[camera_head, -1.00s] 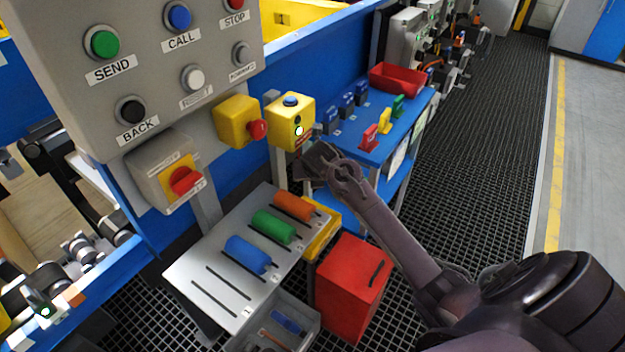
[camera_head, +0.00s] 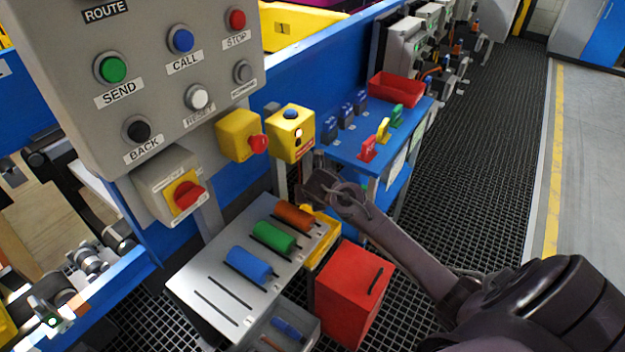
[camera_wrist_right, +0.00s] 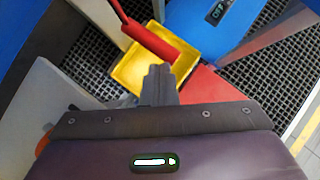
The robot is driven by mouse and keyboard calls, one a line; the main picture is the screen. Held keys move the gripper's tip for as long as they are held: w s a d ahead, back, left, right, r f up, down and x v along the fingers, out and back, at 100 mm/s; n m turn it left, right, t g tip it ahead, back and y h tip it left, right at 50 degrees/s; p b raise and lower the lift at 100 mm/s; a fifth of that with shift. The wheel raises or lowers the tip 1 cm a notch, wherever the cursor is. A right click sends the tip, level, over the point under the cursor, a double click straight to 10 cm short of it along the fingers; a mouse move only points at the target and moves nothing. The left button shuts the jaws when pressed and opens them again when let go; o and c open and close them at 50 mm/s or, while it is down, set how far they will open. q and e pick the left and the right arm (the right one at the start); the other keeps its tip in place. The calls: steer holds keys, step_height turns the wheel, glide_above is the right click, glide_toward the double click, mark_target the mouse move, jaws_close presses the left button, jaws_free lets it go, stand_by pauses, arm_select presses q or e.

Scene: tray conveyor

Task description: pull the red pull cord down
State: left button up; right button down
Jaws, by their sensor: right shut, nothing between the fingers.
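The red pull cord (camera_wrist_right: 150,38) shows in the right wrist view as a thin red line running down to a thicker red handle. The handle's lower end is close to the fingertips of my right gripper (camera_wrist_right: 158,78), over a yellow tray. My right gripper is shut with nothing between its fingers. In the head view my right gripper (camera_head: 314,185) is just below and right of the yellow box with a blue button (camera_head: 290,133). The cord is too small or hidden to make out clearly there. My left gripper is not in view.
A yellow tray (camera_wrist_right: 142,70) lies below the cord. A sloped grey rack (camera_head: 215,285) with coloured cylinders and a red box (camera_head: 350,290) stand below my right arm. A grey button panel (camera_head: 165,60) is at left; a blue table (camera_head: 365,150) is behind.

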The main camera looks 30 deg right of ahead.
steer(key=shift+s+a, duration=0.1)
steer(key=v, duration=0.8)
steer(key=shift+p, duration=0.4)
steer(key=shift+f, duration=0.1)
